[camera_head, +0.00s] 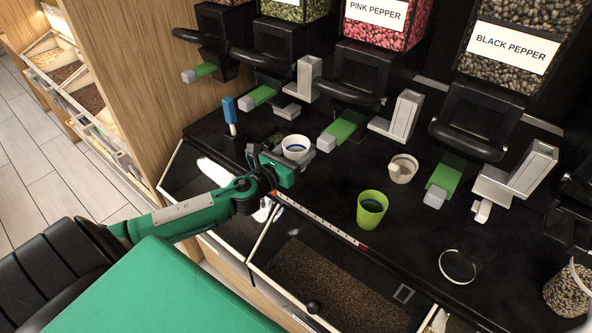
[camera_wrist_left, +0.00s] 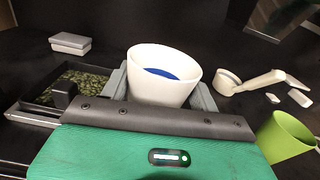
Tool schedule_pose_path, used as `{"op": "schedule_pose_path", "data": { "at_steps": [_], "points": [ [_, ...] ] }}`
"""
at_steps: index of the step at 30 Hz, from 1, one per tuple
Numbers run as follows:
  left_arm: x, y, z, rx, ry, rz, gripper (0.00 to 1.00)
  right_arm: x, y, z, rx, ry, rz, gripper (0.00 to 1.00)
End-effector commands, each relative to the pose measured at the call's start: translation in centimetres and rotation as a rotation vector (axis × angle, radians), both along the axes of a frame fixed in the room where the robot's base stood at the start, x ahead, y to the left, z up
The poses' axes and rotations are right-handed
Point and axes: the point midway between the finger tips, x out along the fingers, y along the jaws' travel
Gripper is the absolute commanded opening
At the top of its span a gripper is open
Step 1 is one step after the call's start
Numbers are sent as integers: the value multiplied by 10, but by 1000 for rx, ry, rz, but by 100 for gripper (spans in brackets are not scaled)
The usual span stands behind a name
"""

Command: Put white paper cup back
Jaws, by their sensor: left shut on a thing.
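The white paper cup (camera_head: 296,146) is held upright at my left gripper (camera_head: 284,160), over the back part of the black counter. In the left wrist view the cup (camera_wrist_left: 160,88) stands between the two grey fingers (camera_wrist_left: 160,92), with something blue inside it. The fingers are shut on its sides. The cup's base is hidden, so I cannot tell whether it touches the counter. My right gripper is not in view.
A green cup (camera_head: 371,210) and a white scoop-like cup (camera_head: 402,168) stand to the right. Pepper dispensers with green levers (camera_head: 342,132) line the back. A small herb tray (camera_wrist_left: 85,82) lies left of the cup. A bin of dark grains (camera_head: 330,285) opens in front.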

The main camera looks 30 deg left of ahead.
Motion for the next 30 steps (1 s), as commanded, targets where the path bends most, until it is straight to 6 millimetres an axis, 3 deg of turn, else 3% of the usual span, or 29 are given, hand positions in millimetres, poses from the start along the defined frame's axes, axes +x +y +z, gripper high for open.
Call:
{"op": "schedule_pose_path", "data": {
  "at_steps": [12,25,26,29,30],
  "points": [
    [0,-1,-49,-3,1,1,34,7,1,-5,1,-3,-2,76],
    [0,-1,-55,0,0,0,34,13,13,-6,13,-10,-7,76],
    [0,-1,-55,0,0,0,63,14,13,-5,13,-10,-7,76],
    [0,-1,-54,0,0,0,83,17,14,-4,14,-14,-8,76],
    [0,-1,-54,0,0,0,83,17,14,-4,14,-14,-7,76]
  ]
}}
